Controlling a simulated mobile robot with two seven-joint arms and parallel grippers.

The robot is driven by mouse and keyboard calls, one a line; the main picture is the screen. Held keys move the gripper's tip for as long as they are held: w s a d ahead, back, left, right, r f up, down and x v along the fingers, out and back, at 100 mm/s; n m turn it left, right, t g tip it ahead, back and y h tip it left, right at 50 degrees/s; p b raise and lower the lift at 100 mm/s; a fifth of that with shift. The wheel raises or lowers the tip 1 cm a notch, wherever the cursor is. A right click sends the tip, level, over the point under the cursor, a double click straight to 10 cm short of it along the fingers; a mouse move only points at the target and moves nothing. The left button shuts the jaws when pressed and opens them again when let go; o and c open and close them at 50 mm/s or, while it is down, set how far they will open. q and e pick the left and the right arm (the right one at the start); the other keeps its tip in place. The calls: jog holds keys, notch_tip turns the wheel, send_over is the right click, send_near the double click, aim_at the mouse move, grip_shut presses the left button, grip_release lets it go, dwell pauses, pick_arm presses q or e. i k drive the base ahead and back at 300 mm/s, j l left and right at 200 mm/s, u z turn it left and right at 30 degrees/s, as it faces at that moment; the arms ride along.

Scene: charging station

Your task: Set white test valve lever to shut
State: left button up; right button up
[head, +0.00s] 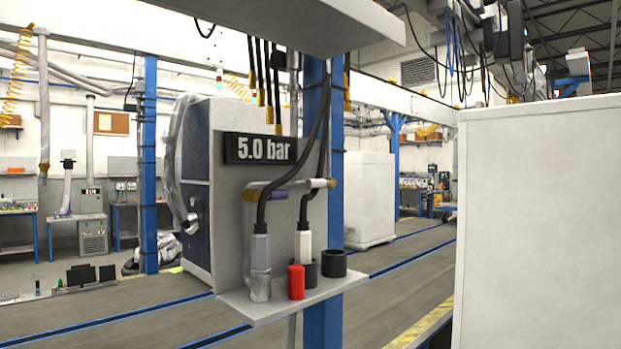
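A charging panel (233,190) is fixed to a blue post, with a "5.0 bar" display (260,149) on it. A small white lever-like part (318,183) with an orange end sits at the panel's upper right, lying about level. I take it for the white test valve lever; its exact setting is too small to tell. A purple part (277,195) sits to its left. Black hoses hang in front of both and partly cover them. Neither of my grippers is in view.
A shelf (262,309) below the panel holds a clear-grey hose fitting (260,267), a white fitting (304,248), a red cylinder (296,282) and black cups (334,263). A large white box (540,220) stands close at right. Open floor (395,290) lies between.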

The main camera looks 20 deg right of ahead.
aim_at(323, 182)
jog(key=i+l, duration=0.2)
jog(key=l, duration=0.2)
jog(key=i+l+z, duration=0.15)
jog(key=l, duration=0.3)
jog(key=i+l, duration=0.3)
jog(key=l+z, duration=0.05)
jog(key=l, duration=0.05)
